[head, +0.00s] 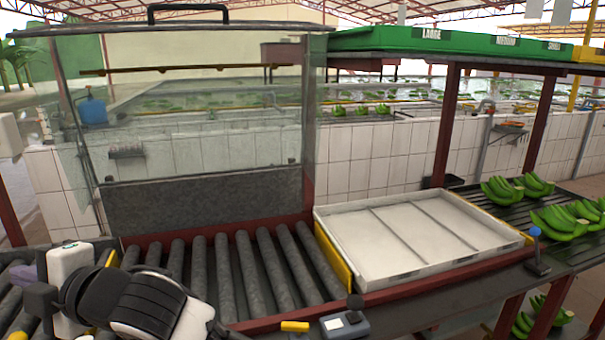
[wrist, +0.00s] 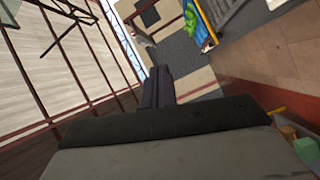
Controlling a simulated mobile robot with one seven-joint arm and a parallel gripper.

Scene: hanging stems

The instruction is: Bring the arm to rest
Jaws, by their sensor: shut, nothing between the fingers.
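My gripper (wrist: 160,75) shows in the wrist view as two dark fingers lying side by side, shut with nothing between them. In the wrist view the scene is strongly tilted, with tiled floor and wall beyond the fingertips. The fingers touch nothing that I can see. In the head view my white and black arm is folded at the lower left, in front of the rollers. I cannot clearly make out the fingers in that view.
A roller conveyor (head: 240,270) runs beneath a clear hood (head: 200,100). An empty white divided tray (head: 385,272) lies right of it. Green banana clusters (head: 500,190) sit on a dark slatted rack at the right. A small grey device (head: 345,325) stands at the front edge.

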